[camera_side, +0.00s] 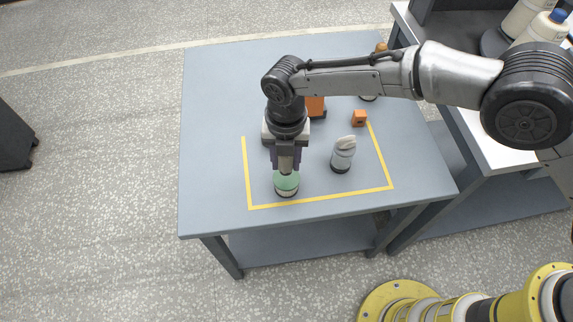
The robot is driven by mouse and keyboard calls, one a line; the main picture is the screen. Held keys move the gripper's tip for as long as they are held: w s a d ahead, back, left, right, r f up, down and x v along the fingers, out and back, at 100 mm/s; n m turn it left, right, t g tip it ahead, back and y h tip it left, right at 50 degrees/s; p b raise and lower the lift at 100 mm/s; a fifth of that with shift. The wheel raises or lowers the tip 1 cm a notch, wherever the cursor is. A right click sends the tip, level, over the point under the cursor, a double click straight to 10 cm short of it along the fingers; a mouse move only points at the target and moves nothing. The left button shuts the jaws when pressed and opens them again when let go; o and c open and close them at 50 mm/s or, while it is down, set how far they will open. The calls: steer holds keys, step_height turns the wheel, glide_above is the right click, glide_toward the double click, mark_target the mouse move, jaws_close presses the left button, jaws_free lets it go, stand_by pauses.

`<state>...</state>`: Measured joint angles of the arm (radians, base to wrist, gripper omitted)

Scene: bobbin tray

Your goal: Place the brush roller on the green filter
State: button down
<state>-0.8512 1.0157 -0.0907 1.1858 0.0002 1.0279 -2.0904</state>
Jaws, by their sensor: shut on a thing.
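The green filter (287,184) is a short round thing with a green top and a pale, dark-based side, upright on the table near the front yellow line. My gripper (286,160) points straight down above it and is shut on a small grey-brown cylinder, which I take to be the brush roller (286,166). The roller is upright, and its lower end is at the green top of the filter. I cannot tell whether the two touch. The gripper fingers hide the roller's upper part.
A grey bottle-like thing with a pale top (343,158) stands just to the right. A small orange block (359,118) and a larger orange thing (315,106) are farther back. Yellow tape marks the area on the blue-grey table (215,150), whose left side is clear.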

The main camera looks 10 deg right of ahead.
mark_target(286, 178)
steer(key=shift+f, duration=1.4)
steer(key=shift+f, duration=0.15)
steer(key=shift+c, duration=2.4)
jaws_free()
step_height(286, 178, up, 12)
steer(key=shift+r, duration=0.2)
